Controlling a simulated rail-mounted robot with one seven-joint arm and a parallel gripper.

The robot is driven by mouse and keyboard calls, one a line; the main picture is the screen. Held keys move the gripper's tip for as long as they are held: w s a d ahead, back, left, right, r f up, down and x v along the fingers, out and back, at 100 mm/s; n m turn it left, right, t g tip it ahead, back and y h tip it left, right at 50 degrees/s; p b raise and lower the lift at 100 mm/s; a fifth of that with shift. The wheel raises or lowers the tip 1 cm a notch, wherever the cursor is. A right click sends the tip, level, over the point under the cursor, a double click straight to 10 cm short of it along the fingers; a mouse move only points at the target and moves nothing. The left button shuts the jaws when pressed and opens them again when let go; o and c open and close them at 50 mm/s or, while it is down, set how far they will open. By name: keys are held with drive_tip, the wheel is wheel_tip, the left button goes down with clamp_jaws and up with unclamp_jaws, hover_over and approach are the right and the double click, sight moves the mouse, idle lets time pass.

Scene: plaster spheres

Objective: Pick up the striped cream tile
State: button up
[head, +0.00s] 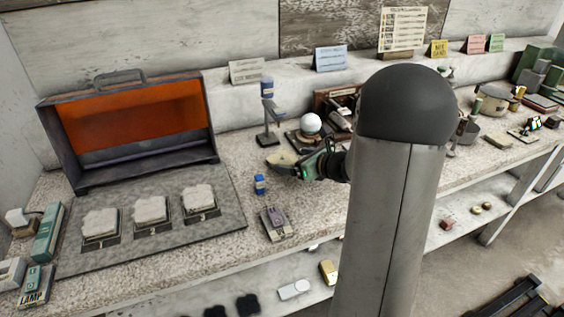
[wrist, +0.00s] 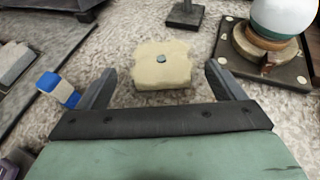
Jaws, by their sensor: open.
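A cream, block-like tile with wavy edges (wrist: 162,72) lies on the speckled counter in the wrist view, a small blue spot on its top. I see no clear stripes on it. In the head view the tile (head: 281,159) shows just left of my gripper. My gripper (head: 297,167) is open and empty, low over the counter. In the wrist view the two dark fingers of my gripper (wrist: 160,80) stand apart, one on each side of the tile's near part, with gaps on both sides. The tile's underside is hidden.
A blue and white block (wrist: 57,88) stands close to the left finger. A white ball on a dark square base (wrist: 262,70) is to the right. A post stand (head: 267,138) is behind the tile. A slab with several pale blocks (head: 226,225) lies left.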

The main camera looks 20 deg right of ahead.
sight(279, 157)
drive_tip(key=shift+x, duration=3.5)
drive_tip(key=shift+d, duration=0.1)
drive_tip(key=c, duration=1.3)
